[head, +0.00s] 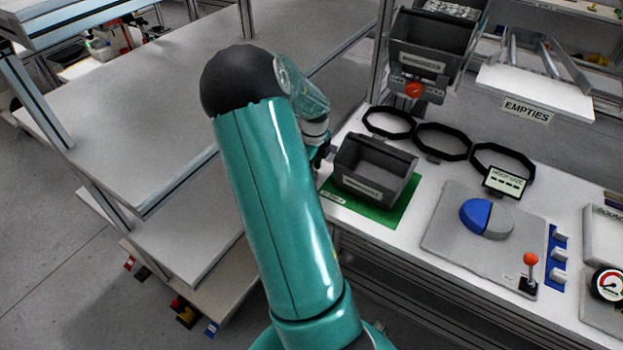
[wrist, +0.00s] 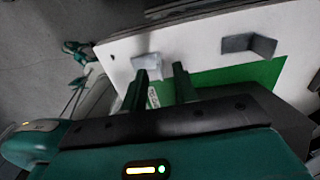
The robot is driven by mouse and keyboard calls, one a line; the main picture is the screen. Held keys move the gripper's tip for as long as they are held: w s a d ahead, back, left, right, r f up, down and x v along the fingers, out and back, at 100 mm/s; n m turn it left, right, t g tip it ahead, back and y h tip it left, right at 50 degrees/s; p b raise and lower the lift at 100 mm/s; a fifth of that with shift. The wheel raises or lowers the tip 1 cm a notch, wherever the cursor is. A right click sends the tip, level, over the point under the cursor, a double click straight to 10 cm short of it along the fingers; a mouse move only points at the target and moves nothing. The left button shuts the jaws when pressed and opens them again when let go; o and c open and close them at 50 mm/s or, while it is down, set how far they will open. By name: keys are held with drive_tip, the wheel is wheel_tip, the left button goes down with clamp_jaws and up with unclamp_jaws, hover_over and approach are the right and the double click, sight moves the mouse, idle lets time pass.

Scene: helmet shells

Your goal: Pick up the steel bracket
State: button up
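The wrist view shows two grey, angled metal pieces that look like steel brackets. One bracket (wrist: 148,66) lies on the white bench top just beyond the tip of my left finger; I cannot tell whether they touch. The other angled piece (wrist: 262,46) lies to the right, by the far edge of the green mat (wrist: 222,77). My gripper (wrist: 161,76) is open, its two dark fingers apart with nothing seen between them but the mat and a small label. In the head view my arm hides most of the gripper, and no bracket can be made out there.
In the head view a grey bin (head: 375,170) stands on the green mat, close right of my wrist. Black ring holders (head: 442,141) are behind it. A grey plate with a blue-and-grey dome (head: 487,217) and a red-knobbed lever (head: 530,262) lie to the right.

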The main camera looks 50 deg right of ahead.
wheel_tip(320, 180, down, 3)
drive_tip(key=shift+r, duration=0.2)
drive_tip(key=shift+c, duration=0.4)
clamp_jaws()
drive_tip(key=shift+r, duration=0.1)
